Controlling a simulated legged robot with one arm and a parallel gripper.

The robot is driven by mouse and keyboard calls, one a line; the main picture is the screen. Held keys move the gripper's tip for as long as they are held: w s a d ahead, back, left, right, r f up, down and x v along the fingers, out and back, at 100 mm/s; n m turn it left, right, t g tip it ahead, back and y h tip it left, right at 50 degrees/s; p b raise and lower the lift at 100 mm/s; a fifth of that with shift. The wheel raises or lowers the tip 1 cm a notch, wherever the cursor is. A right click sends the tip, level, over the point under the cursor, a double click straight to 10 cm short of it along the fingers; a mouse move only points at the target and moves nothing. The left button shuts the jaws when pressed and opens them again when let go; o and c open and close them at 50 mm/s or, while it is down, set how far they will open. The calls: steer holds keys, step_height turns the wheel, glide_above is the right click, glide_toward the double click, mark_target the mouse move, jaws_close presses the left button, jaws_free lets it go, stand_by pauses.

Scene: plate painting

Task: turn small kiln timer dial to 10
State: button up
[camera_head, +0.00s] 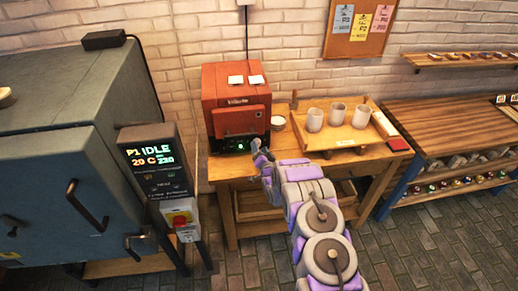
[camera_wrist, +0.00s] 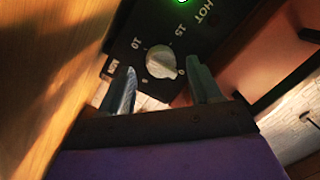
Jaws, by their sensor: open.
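The small red kiln (camera_head: 237,92) stands on the wooden table, with a dark control panel (camera_head: 232,146) low on its front. My gripper (camera_head: 262,150) is just in front of the panel's right side. In the wrist view the white timer dial (camera_wrist: 161,62) sits on the black panel, with "10", "15" and "0" printed around it. My open gripper (camera_wrist: 160,66) has one finger on each side of the dial, with gaps visible. Whether the fingertips touch the panel is unclear.
A green light (camera_wrist: 183,2) glows above the dial in the wrist view. A tray (camera_head: 346,141) with three cups (camera_head: 337,114) stands on the table (camera_head: 222,187) to the right. A large grey kiln (camera_head: 50,130) with a display (camera_head: 152,155) fills the left.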

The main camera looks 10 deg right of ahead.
steer(key=s+d, duration=0.1)
steer(key=s, duration=1.4)
steer(key=shift+s+d+p, duration=0.35)
steer(key=shift+s+p, duration=0.05)
steer(key=shift+p, duration=0.05)
steer(key=shift+f, duration=0.1)
